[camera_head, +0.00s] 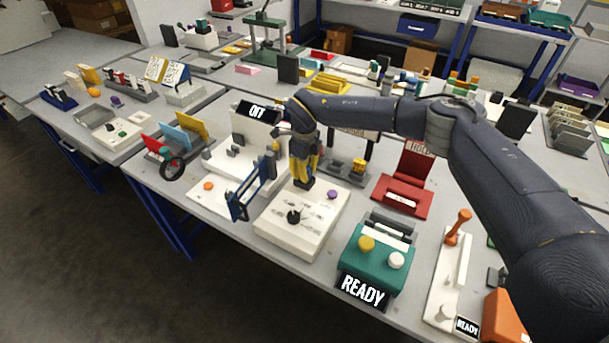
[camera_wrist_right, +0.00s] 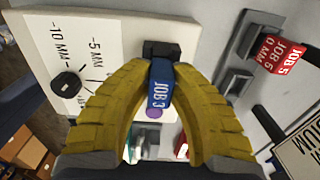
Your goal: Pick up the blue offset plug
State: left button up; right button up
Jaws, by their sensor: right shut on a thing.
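My right gripper (camera_head: 303,180) is over the white dial box (camera_head: 284,238), pointing down. In the right wrist view its two yellow fingers (camera_wrist_right: 159,72) close on the blue plug (camera_wrist_right: 158,88), which is labelled JOB 3. A black block (camera_wrist_right: 162,50) sits at the plug's far end; I cannot tell whether it is part of the plug. In the head view the fingers hide most of the plug, and a dark block shows below the tips. I cannot tell whether it touches the box. My left gripper is not in view.
The box has a black knob (camera_head: 293,217) and a purple button (camera_head: 332,195). A blue frame (camera_head: 238,205) stands to its left, a green READY device (camera_head: 372,262) to its right. A red plug (camera_wrist_right: 284,55) shows in the right wrist view. The bench is crowded.

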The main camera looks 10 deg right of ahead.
grip_shut()
jog(key=shift+r, duration=0.1)
